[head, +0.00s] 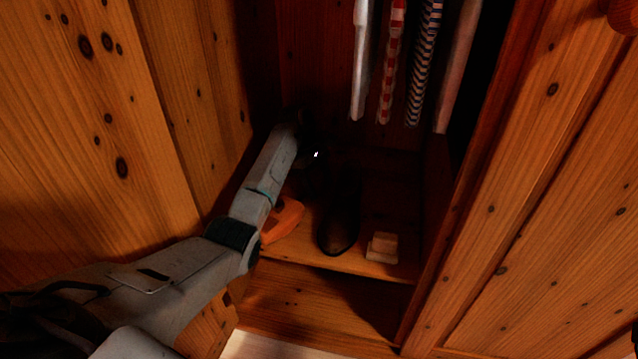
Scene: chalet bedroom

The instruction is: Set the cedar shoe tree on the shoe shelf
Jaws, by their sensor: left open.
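An orange-brown wooden piece (284,221), which looks like the cedar shoe tree, lies on the shoe shelf (301,250) inside the wardrobe, just right of my left forearm. The arm hides part of it, so its full shape cannot be told. My left gripper (313,152) is deep in the dark back of the wardrobe, beyond this piece. It is open and its fingers are hard to make out in the shadow. I see nothing held in it. My right gripper is out of view.
A dark shoe (341,225) stands on the shelf, with a small pale wooden block (382,247) to its right. Several garments (391,60) hang above. Wooden panels close in on the left and right. A little bare shelf shows along the front edge.

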